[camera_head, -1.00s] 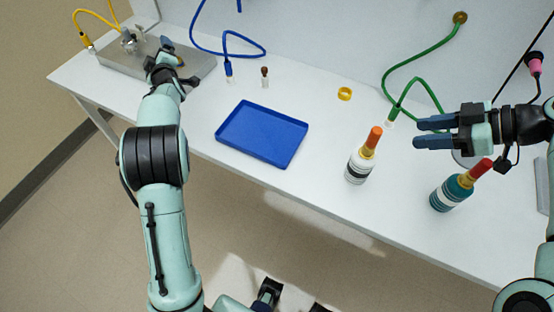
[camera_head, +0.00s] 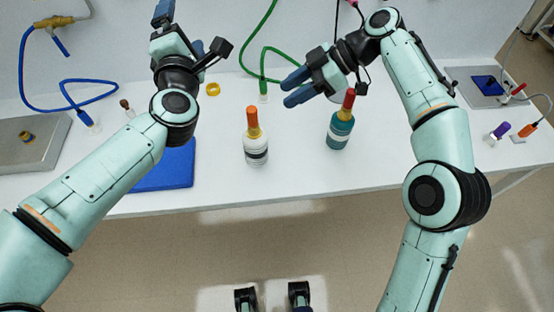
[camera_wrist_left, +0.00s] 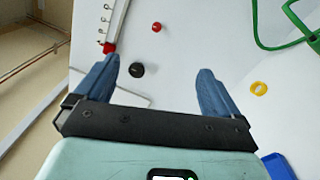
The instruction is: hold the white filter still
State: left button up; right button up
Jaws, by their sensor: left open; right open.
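A small white piece (camera_head: 263,98) stands on the bench at the lower end of the green hose (camera_head: 262,68). Another small whitish piece (camera_head: 94,127) sits at the end of the blue hose (camera_head: 85,116). I cannot tell which, if either, is the white filter. My left gripper (camera_head: 180,31) is raised above the back of the bench, open and empty. It also shows in the left wrist view (camera_wrist_left: 156,82), with nothing between its fingers. My right gripper (camera_head: 289,87) is open and empty, just right of the green hose's end and above the bench.
A white bottle with an orange cap (camera_head: 255,150) and a teal bottle with a red cap (camera_head: 340,131) stand near the front edge. A blue tray (camera_head: 170,172) is partly behind my left arm. A yellow ring (camera_head: 212,89) lies farther back. The right front of the bench (camera_head: 385,150) is clear.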

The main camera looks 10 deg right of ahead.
pick_arm(q)
jog(key=s+d+r+h, duration=0.4)
jog(key=s+d+r, duration=0.1)
jog(key=s+d, duration=0.25)
jog(key=g+y, duration=0.3)
jog(key=g, duration=0.2)
send_over(255, 145)
jog(key=d, duration=0.1)
notch_tip(255, 145, down, 20)
jog(key=r, duration=0.1)
jog(key=s+d+f+m+g+y, duration=0.1)
jog(key=s+d+f+m+y, duration=0.2)
jog(key=f+m, duration=0.4)
jog(key=s+d+f+m+y, duration=0.1)
jog(key=s+f+m+y, duration=0.4)
jog(key=m, duration=0.4)
jog(key=shift+h, duration=0.8)
jog(key=x, duration=1.3)
jog(key=shift+f, duration=0.4)
jog(key=c, duration=1.2)
